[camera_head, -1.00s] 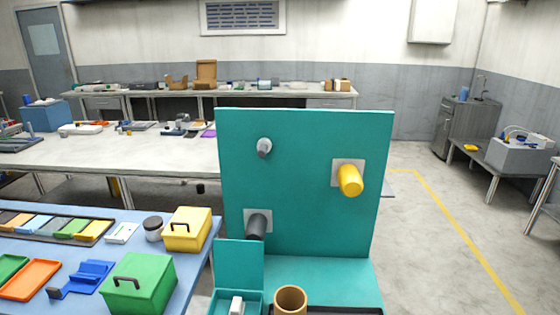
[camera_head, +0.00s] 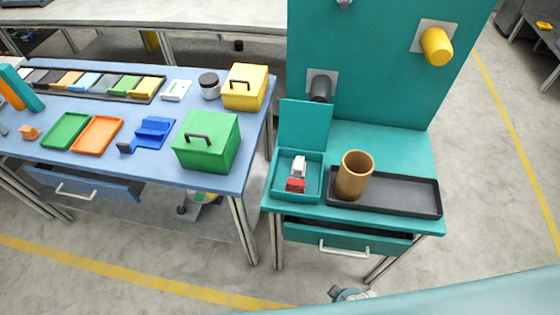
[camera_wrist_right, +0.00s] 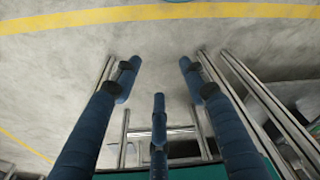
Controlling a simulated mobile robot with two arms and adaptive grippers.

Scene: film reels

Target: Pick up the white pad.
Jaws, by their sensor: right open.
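A small white block-like piece (camera_head: 298,168), which looks like the white pad, lies in the open teal box (camera_head: 275,187) on the teal bench. A red piece (camera_head: 296,184) lies against its near side. My right gripper (camera_wrist_right: 158,78) shows in the right wrist view with its dark blue fingers spread and nothing between them. It points over bare floor and metal table legs; the white piece is not in that view. A grey-teal part at the bottom edge of the head view is cut off, and I cannot tell what it is. My left gripper is not in view.
A brown cup (camera_head: 355,175) stands in a black tray (camera_head: 410,195) right of the teal box. The box's raised lid (camera_head: 304,125) and a pegged upright panel (camera_head: 375,75) stand behind. A blue table (camera_head: 75,140) with boxes and trays is at left.

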